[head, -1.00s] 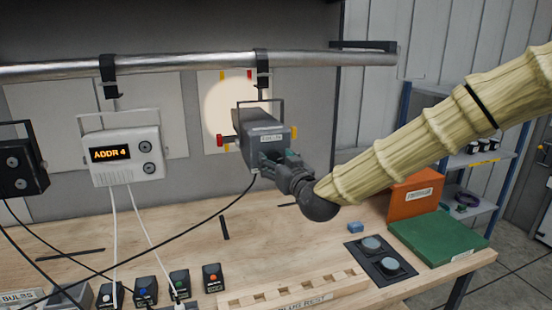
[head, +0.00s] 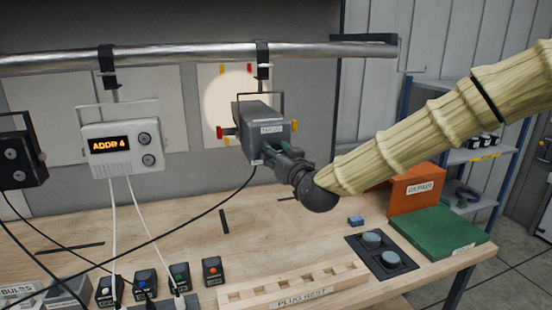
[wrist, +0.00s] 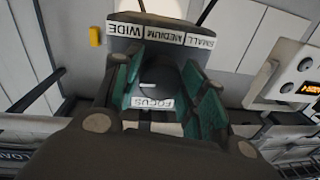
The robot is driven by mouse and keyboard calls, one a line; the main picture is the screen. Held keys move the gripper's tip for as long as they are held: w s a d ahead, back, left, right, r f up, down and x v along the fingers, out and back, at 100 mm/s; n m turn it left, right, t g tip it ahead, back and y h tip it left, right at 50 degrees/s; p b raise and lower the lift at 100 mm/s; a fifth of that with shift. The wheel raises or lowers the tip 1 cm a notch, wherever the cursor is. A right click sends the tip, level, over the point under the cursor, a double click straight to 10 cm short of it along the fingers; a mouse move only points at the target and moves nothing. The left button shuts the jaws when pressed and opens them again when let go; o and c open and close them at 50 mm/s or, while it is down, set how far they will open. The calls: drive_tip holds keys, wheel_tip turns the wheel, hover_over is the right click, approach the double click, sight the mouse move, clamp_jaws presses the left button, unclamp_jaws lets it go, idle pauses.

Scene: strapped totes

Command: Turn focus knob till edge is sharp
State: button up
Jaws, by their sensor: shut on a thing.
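The dark grey lamp (head: 258,118) hangs from the pipe, with a label on its near end. My gripper (head: 272,153) reaches up to that end from the lower right. In the wrist view my gripper (wrist: 160,92) has its teal-padded fingers on either side of the dark round focus knob (wrist: 157,76), shut on it. A FOCUS label (wrist: 152,102) shows between the fingers, partly shaded. The pale disc of light (head: 222,108) falls on the white panel behind the lamp, which covers part of it. Its visible left edge looks fairly defined, but I cannot tell how sharp.
A metal pipe (head: 190,60) runs overhead. A white box reading ADDR 4 (head: 122,146) hangs to the left, its cables crossing the bench.

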drive_tip(key=m+b, duration=0.2)
drive_tip(key=b, duration=0.1)
drive_tip(key=shift+f+m, duration=0.1)
drive_tip(key=shift+m, duration=0.3)
drive_tip(key=o, duration=1)
drive_tip(key=v, duration=1.2)
drive_tip(key=shift+f, duration=0.15)
